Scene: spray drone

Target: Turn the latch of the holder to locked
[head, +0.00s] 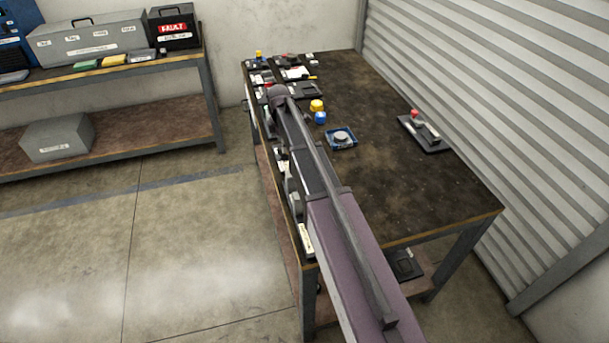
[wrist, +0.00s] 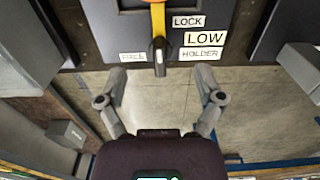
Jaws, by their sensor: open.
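In the wrist view the holder (wrist: 128,28) is a dark grey panel at the top, with white labels LOCK (wrist: 188,21), LOW, HOLDER and FREE (wrist: 133,57). Its latch (wrist: 160,30) is a yellow lever with an orange pivot at the picture's top edge and a dark grip at its lower end. The lever points down, its grip just right of the FREE label and apart from the LOCK label. My gripper (wrist: 160,76) is open and empty, its fingertips wide apart below and to either side of the grip. In the head view my arm hides the gripper and latch.
The dark workbench (head: 400,185) carries a blue tray (head: 342,146) with a round part, yellow and blue pieces, and a black plate (head: 425,148) with a red-knobbed lever. A shutter wall stands right. Several items crowd the left edge. The bench's middle right is clear.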

